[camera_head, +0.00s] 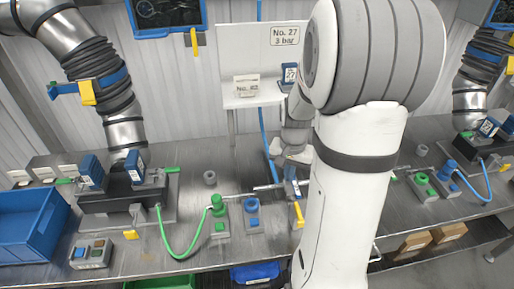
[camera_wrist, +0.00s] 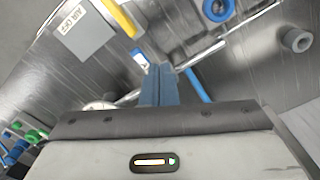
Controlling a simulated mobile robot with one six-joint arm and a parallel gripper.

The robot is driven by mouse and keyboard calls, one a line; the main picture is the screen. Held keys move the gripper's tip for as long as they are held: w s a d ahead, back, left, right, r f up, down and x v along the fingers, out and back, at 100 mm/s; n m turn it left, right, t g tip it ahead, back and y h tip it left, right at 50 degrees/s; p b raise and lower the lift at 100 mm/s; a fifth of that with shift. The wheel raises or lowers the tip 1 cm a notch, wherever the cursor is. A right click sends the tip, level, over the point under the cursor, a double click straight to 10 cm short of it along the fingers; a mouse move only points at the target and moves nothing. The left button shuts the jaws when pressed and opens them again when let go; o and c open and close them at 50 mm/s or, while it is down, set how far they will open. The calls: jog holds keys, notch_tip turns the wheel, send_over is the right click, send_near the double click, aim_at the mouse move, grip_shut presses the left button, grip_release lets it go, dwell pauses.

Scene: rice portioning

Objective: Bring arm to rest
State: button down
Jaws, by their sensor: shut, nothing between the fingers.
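My gripper (camera_wrist: 159,72) shows in the wrist view with its two blue-grey fingers together and nothing between them. It points over the metal bench (camera_wrist: 240,75), near a metal rod and a blue hose (camera_wrist: 198,84). I cannot tell its exact height above them. In the head view my white arm stands large at right of centre and hides part of the bench. Only part of my wrist shows behind it, and the fingers are not clear there.
Green (camera_head: 218,203) and blue (camera_head: 252,206) fittings stand near the bench's front. A yellow handle (camera_head: 298,214) is close beside my arm. A blue bin (camera_head: 30,222) and a button box (camera_head: 91,253) are at left. A white sign board (camera_head: 240,62) stands behind.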

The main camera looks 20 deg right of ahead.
jog(key=s+a+r+n+t+b, duration=0.1)
jog(key=s+a+r+n+t, duration=0.2)
jog(key=s+a+r+n, duration=0.5)
jog(key=s+a+r, duration=0.4)
jog(key=a, duration=0.1)
jog(key=shift+s+a, duration=0.15)
jog(key=shift+a, duration=0.05)
